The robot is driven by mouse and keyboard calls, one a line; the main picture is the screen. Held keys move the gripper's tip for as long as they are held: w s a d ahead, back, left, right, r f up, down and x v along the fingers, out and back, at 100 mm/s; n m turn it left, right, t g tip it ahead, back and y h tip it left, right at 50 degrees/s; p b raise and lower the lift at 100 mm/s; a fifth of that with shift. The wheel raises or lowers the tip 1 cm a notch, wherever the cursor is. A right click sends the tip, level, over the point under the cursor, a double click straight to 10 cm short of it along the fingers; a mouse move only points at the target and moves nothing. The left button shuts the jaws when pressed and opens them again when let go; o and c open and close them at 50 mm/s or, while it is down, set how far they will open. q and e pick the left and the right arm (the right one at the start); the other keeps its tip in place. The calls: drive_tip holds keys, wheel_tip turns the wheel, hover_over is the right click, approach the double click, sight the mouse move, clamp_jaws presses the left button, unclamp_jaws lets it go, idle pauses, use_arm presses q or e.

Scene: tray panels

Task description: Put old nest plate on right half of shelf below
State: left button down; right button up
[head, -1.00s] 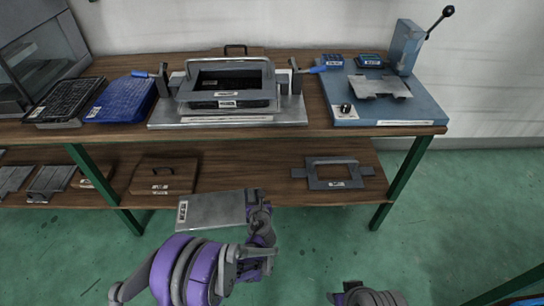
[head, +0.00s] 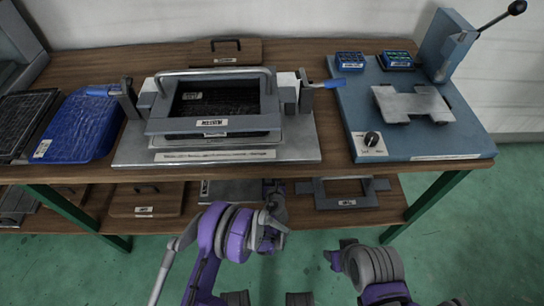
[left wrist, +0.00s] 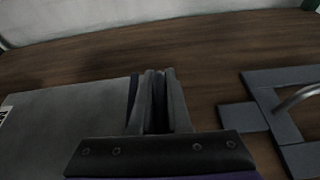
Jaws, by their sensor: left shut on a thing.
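A flat grey metal plate with a white label (head: 232,190) is in my left gripper (head: 273,190), at the front of the lower shelf. The upper table edge partly covers it. In the left wrist view, the plate (left wrist: 70,125) extends left from the shut fingers (left wrist: 157,100), above the brown shelf board. I cannot tell whether it touches the board. The lower shelf (head: 393,205) has a grey rectangular frame with side tabs (head: 319,196) on its right part, right of my left gripper. My right gripper (head: 335,257) is low in front of the shelf, with no object visible in it.
A wooden board with a handle (head: 146,201) lies on the shelf left of the plate. The table top (head: 330,135) overhangs the shelf and carries a metal fixture (head: 215,120) and a blue press base (head: 420,145). A green leg (head: 428,205) stands at the right end.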

use_arm(q)
drive_tip(key=shift+w+f, duration=0.1)
drive_tip(key=shift+w, duration=0.4)
drive_tip(key=shift+s+f+b, duration=0.15)
drive_tip(key=shift+f+b, duration=0.2)
drive_tip(key=shift+f, duration=0.3)
wheel_tip(320, 180, down, 3)
drive_tip(key=shift+r+b, duration=0.1)
drive_tip(key=shift+b, duration=0.5)
drive_tip(key=shift+f+b, duration=0.45)
drive_tip(key=shift+f, duration=0.7)
use_arm(e)
drive_tip(key=shift+x, duration=1.2)
use_arm(q)
drive_tip(key=shift+f, duration=0.4)
use_arm(e)
drive_tip(key=shift+w, duration=0.1)
use_arm(q)
drive_tip(key=c, duration=0.8)
unclamp_jaws()
use_arm(e)
drive_tip(key=shift+r, duration=0.1)
